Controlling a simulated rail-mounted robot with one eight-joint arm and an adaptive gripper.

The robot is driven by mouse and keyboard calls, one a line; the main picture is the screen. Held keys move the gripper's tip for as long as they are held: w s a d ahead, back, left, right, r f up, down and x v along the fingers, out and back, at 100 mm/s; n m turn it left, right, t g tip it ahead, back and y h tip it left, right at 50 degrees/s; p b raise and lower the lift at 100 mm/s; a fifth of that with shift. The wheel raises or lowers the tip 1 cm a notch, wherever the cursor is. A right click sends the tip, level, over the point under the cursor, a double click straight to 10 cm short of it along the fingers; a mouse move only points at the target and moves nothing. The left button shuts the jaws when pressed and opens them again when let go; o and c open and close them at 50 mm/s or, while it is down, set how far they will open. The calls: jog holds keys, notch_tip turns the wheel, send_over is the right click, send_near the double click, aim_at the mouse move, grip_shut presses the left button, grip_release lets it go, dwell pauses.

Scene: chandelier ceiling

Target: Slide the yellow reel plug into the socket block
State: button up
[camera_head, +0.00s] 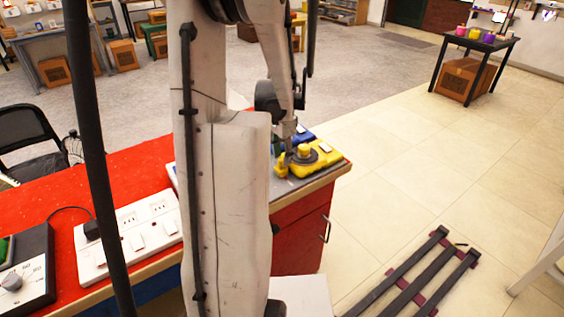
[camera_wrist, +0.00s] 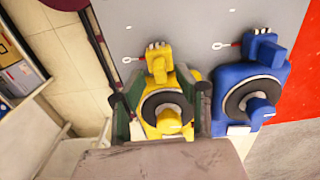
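The yellow reel (camera_head: 318,156) sits near the right end of the red table, and it also shows in the wrist view (camera_wrist: 187,85). It has a dark coil, and its yellow plug (camera_wrist: 158,65) with metal pins lies at the top edge. My gripper (camera_wrist: 161,98) is open, with its dark green fingers either side of the yellow reel; whether they touch it I cannot tell. In the head view my gripper (camera_head: 291,142) is low over the reel, partly hidden. The white socket block (camera_head: 130,235) lies on the table at left, partly hidden by my arm.
A blue reel (camera_wrist: 222,92) with its own blue plug (camera_wrist: 263,50) stands close on the right in the wrist view. A black plug (camera_head: 92,230) is in the socket block's left end. A grey dial box (camera_head: 40,255) stands left of the block.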

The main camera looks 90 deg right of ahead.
aim_at(281, 167)
jog(key=shift+f, duration=1.15)
jog(key=shift+c, duration=0.5)
grip_shut()
